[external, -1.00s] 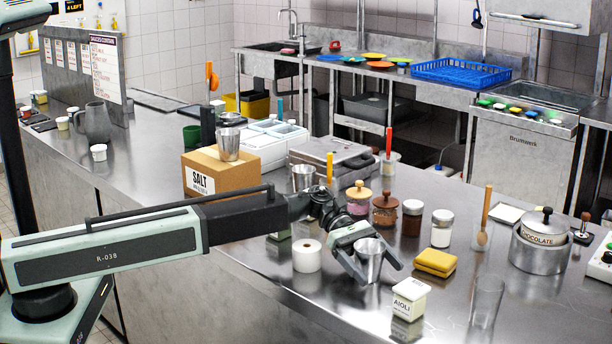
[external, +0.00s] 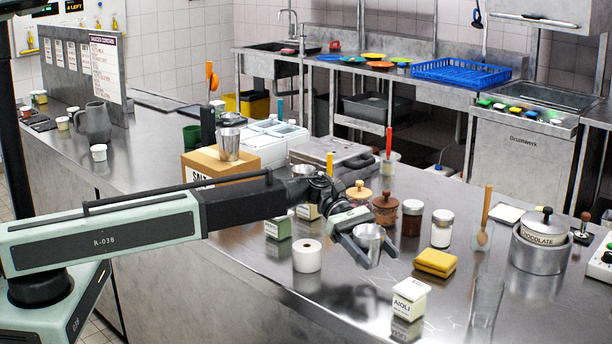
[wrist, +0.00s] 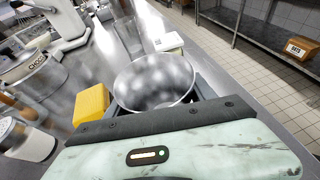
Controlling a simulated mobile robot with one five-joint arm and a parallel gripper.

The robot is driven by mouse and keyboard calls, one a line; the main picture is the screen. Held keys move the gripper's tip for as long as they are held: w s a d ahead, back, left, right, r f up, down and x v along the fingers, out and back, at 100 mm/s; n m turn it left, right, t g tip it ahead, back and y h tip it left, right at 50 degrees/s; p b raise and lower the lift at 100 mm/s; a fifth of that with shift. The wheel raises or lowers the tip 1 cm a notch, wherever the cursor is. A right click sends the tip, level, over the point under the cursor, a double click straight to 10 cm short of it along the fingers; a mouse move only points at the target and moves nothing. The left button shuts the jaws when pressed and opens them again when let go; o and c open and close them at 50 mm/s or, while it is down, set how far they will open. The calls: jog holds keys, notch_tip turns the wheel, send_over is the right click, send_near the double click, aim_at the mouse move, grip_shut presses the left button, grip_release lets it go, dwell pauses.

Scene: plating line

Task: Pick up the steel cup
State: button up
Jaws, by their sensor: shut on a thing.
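A steel cup (external: 368,240) is between the fingers of my gripper (external: 372,250) in the external view. The gripper is shut on it and the cup is upright, held above the steel counter. In the wrist view the cup (wrist: 155,82) shows its open rim and empty inside, with the gripper body covering its near side. Another steel cup (external: 228,146) stands on the salt carton (external: 205,168). A further steel cup (external: 303,175) stands behind my arm, partly hidden.
The aioli box (external: 409,298), yellow sponges (external: 435,262) and a clear glass (external: 486,300) are to the right. Lidded jars (external: 385,208) stand just behind. Some counter in front of the gripper is clear.

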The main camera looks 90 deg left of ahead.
jog(key=s, duration=0.5)
jog(key=s+d, duration=0.1)
jog(key=s, duration=0.4)
jog(key=s+d+r+p, duration=0.1)
jog(key=s, duration=0.4)
jog(key=shift+s+d+r, duration=0.1)
jog(key=shift+s+d, duration=0.1)
jog(key=shift+s, duration=0.05)
